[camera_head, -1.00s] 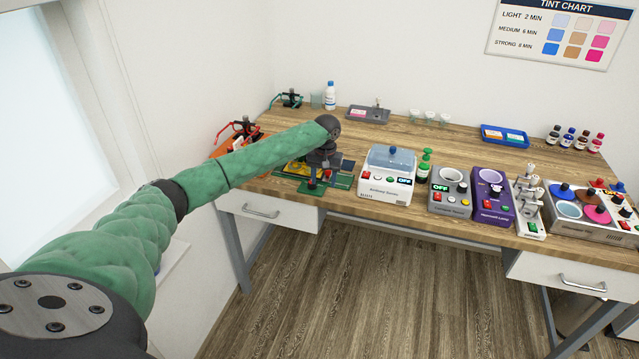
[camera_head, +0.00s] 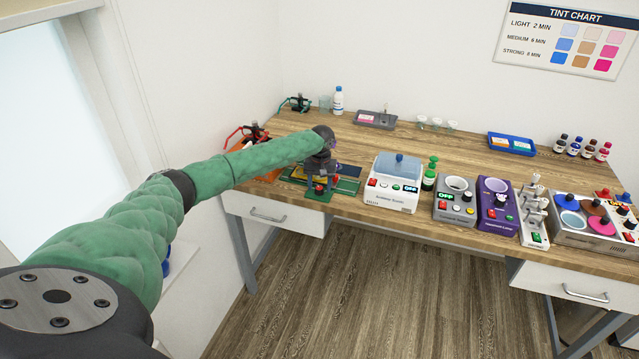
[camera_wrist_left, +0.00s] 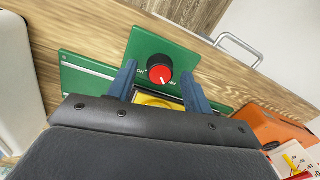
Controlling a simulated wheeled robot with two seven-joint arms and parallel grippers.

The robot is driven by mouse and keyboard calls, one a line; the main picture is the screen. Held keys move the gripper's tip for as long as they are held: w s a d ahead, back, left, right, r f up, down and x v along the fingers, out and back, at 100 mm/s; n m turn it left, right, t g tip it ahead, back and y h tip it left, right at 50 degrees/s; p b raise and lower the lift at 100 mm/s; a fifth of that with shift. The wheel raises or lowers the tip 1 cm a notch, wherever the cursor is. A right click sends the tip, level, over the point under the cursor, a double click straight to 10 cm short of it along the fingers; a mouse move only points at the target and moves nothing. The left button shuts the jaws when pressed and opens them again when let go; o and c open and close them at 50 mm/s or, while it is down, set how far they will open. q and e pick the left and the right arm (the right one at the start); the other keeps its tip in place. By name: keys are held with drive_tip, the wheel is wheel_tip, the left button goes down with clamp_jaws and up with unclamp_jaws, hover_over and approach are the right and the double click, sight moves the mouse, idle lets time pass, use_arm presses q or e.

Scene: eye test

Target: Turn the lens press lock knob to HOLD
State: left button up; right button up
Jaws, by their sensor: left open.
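The lock knob shows in the left wrist view as a red cap in a black ring (camera_wrist_left: 160,68), with a pale pointer line slanting toward the lower right. Small white lettering flanks it, too small to read surely. The knob sits on the green press plate (camera_wrist_left: 178,43). It also shows as a small red spot in the head view (camera_head: 320,188). My left gripper (camera_wrist_left: 158,75) is open, its blue-grey fingers to either side of the knob's near side; I cannot tell whether they touch it. A yellow part shows between the fingers. My right gripper is out of view.
An orange tray (camera_wrist_left: 275,127) lies beside the press. A white machine with a blue lid (camera_head: 394,183) stands to its right in the head view, followed by a grey unit (camera_head: 455,203) and a purple unit (camera_head: 499,205). The desk behind them has clear room.

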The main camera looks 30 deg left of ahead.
use_arm(q)
drive_tip(key=shift+f, duration=0.2)
drive_tip(key=shift+c, duration=0.2)
drive_tip(key=c, duration=0.9)
drive_tip(key=shift+c, duration=0.2)
